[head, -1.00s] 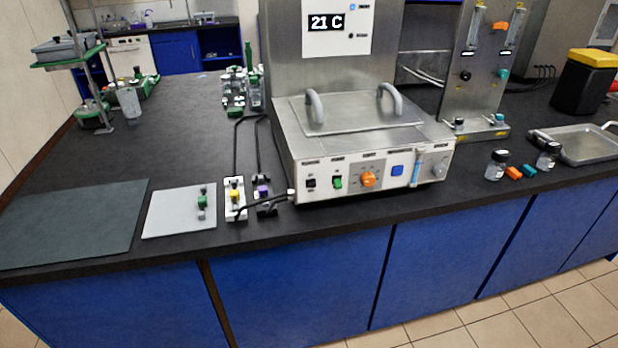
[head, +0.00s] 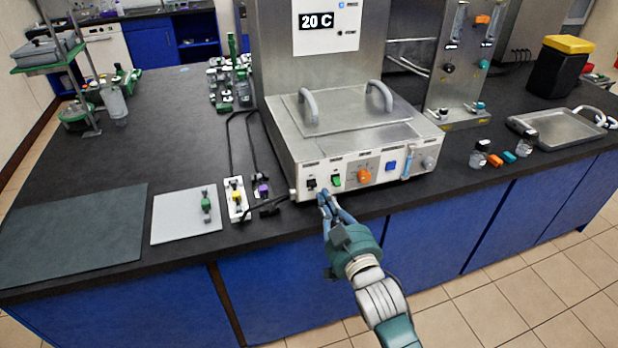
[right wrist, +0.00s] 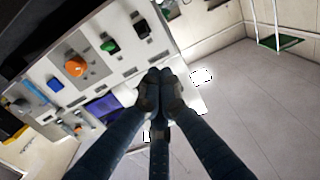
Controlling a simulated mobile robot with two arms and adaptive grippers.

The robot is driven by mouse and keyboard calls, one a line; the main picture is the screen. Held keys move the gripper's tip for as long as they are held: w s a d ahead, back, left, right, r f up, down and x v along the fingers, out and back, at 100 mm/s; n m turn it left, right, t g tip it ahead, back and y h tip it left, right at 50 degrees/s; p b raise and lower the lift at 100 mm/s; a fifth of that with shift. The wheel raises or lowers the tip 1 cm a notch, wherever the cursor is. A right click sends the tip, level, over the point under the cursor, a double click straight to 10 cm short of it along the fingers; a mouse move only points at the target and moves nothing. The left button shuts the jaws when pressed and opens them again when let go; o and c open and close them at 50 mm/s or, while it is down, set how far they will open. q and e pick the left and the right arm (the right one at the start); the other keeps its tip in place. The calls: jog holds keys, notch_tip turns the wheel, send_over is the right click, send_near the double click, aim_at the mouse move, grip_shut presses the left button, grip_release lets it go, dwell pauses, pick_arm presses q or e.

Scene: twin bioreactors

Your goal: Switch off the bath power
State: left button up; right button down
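The bath (head: 350,140) is a steel box with a lidded top and a white front panel. The panel has a black switch (head: 311,184), a green switch (head: 336,181), an orange knob (head: 364,175) and a blue button (head: 391,166). Their labels are too small to read. My right gripper (head: 324,196) is in front of the panel's lower left, just below the black switch. In the right wrist view its fingertips (right wrist: 160,88) are together and empty, close to the panel and apart from the black switch (right wrist: 141,27) and green switch (right wrist: 108,43). My left gripper is not in view.
A display (head: 317,20) above the bath reads 20 C. Cables and a white block with a yellow part (head: 236,198) lie left of the bath. A grey mat (head: 180,220) lies further left. Small bottles (head: 479,155) and a metal tray (head: 555,128) are at right.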

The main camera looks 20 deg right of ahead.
aim_at(309, 160)
jog(key=shift+r, duration=0.85)
jog(key=w, duration=0.3)
jog(key=w+p, duration=0.1)
jog(key=w, duration=0.2)
jog(key=w+p, duration=0.1)
jog(key=w, duration=0.2)
jog(key=shift+w+a+r, duration=0.1)
jog(key=shift+w+r, duration=0.15)
jog(key=f, duration=0.1)
jog(key=f+p, duration=0.1)
jog(key=f, duration=0.1)
jog(key=shift+s+f, duration=0.1)
jog(key=shift+s, duration=0.2)
jog(key=shift+s+f, duration=0.1)
jog(key=shift+f, duration=0.35)
jog(key=shift+f, duration=0.1)
